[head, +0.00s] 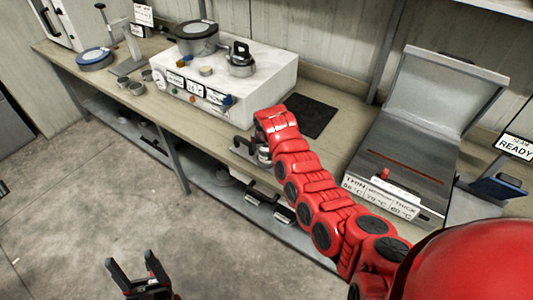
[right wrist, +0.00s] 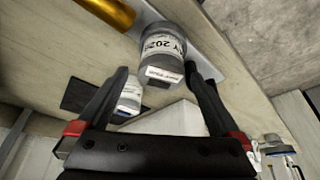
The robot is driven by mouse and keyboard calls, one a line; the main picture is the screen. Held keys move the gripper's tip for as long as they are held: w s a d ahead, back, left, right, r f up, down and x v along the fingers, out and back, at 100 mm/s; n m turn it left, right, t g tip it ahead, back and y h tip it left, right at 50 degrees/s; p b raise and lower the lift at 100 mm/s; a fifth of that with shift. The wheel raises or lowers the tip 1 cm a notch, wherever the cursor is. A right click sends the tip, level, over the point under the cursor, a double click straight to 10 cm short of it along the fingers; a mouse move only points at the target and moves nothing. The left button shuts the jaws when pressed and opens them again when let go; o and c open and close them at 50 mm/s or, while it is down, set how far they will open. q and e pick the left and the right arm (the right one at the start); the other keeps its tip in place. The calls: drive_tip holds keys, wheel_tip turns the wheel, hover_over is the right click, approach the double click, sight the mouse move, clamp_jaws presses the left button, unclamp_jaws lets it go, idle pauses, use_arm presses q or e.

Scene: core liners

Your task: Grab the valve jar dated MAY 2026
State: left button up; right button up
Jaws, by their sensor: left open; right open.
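A grey jar (right wrist: 165,58) with a white label band stands out in the right wrist view. Its label shows a Y and 2026, and the rest of the word curves out of sight. My right gripper (right wrist: 156,70) is open, with its fingertips on either side of the jar's near end. I cannot tell whether they touch it. A second, smaller jar with a white label (right wrist: 130,97) is beside the left finger. In the head view my red right arm reaches over the bench's front edge and hides most of this spot. My left gripper (head: 138,268) is open and empty above the floor.
A white box unit (head: 270,82) with knobs and labels stands on the bench behind the right arm, a dark mat (head: 310,117) beside it. A press with a raised lid (head: 440,85) is at right. A brass cylinder (right wrist: 108,12) lies near the jar. A lower shelf runs below.

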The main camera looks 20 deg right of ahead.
drive_tip(key=shift+x, duration=1.95)
drive_tip(key=shift+s+a, duration=0.1)
drive_tip(key=shift+c, duration=0.2)
drive_tip(key=c, duration=1.5)
